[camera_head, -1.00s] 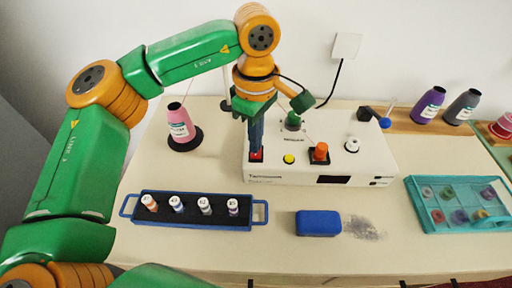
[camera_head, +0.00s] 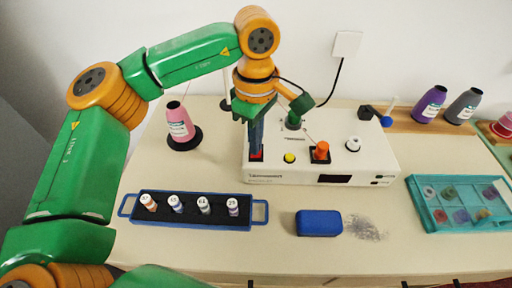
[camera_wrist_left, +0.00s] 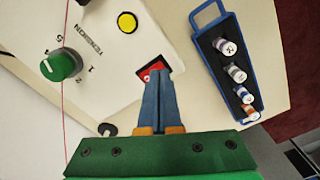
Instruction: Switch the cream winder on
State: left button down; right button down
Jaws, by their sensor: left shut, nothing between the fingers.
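The cream winder (camera_head: 300,171) is a wide box on the counter with a dark display on its front face. A red rocker switch (camera_wrist_left: 150,70) in a black frame sits at the left end of its top; it also shows in the head view (camera_head: 257,158). My left gripper (camera_wrist_left: 157,73) is shut and empty, pointing down with its fingertips at the switch and covering part of it. Whether the tips press it, and which way it is tipped, I cannot tell. A yellow button (camera_wrist_left: 127,22) and a green tension knob (camera_wrist_left: 62,64) are nearby. My right gripper is out of view.
An orange part (camera_head: 320,151) and a white knob (camera_head: 353,145) stand on the winder. A pink thread cone (camera_head: 180,122) stands left. A blue-handled tray (camera_head: 190,219) of spools, a blue block (camera_head: 319,223) and a teal box (camera_head: 424,213) lie in front and right.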

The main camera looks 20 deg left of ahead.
pick_arm(q)
jog(key=shift+f+b, duration=0.4)
jog(key=shift+f, duration=0.1)
jog(key=shift+s, duration=0.1)
notch_tip(320, 180, up, 7)
jog(key=p, duration=0.6)
jog(key=shift+r, duration=0.15)
